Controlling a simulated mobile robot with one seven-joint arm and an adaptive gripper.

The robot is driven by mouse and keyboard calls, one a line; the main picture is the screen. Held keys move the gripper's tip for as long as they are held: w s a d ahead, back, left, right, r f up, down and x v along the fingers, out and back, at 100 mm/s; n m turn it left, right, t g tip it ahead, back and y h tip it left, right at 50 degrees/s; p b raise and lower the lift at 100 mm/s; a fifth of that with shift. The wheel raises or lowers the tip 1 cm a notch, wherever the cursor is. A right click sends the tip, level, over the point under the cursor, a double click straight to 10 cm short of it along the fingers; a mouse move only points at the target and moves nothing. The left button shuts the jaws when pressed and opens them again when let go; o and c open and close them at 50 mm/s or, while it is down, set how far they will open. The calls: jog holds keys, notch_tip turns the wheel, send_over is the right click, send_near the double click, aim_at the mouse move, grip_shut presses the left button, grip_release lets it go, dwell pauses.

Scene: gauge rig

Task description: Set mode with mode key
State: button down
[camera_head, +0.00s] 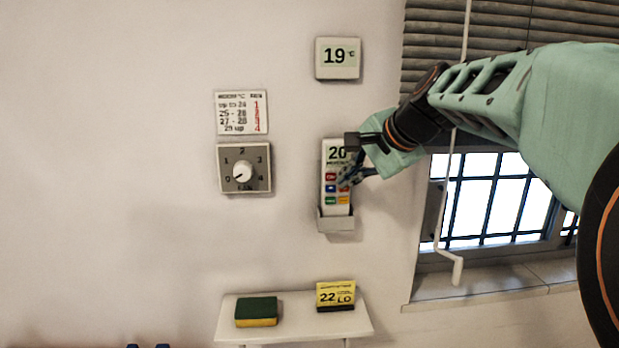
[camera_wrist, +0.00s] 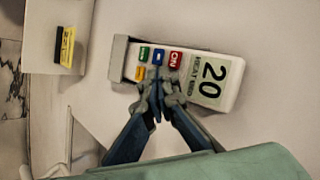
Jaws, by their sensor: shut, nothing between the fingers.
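A white remote (camera_head: 336,202) stands upright in a holder (camera_head: 336,223) on the wall; it also shows sideways in the wrist view (camera_wrist: 228,104). Its screen reads 20, with small text under it that I cannot read surely. It has coloured keys: a red key (camera_wrist: 175,59), a blue key (camera_wrist: 157,58), a green key (camera_wrist: 144,53) and a yellow key (camera_wrist: 140,73). Others are hidden behind my fingers, and I cannot tell which is the mode key. My gripper (camera_head: 349,180) is shut and empty, its fingertips (camera_wrist: 157,96) at the keypad's right side. Contact cannot be made out.
A thermometer display (camera_head: 337,57) reading 19 °C hangs above. A chart (camera_head: 241,113) and a rotary dial (camera_head: 244,169) are on the wall to the left. Below, a shelf (camera_head: 292,331) bears a sponge (camera_head: 256,311) and a yellow card (camera_head: 335,294) reading 22 LO. A barred window is at right.

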jog(key=shift+s, duration=1.05)
jog(key=shift+s+r+b, duration=0.1)
jog(key=shift+s+b, duration=0.6)
jog(key=shift+s, duration=1.9)
jog(key=s+f+n+g+h+p, duration=0.1)
jog(key=s+f+n, duration=0.4)
jog(key=s, duration=0.6)
jog(key=s+f+n+g+h+p, duration=0.2)
jog(key=s+f+n+p, duration=0.3)
jog(key=s+f, duration=0.3)
jog(key=s+n, duration=0.1)
jog(key=s, duration=0.1)
jog(key=shift+s+h, duration=0.4)
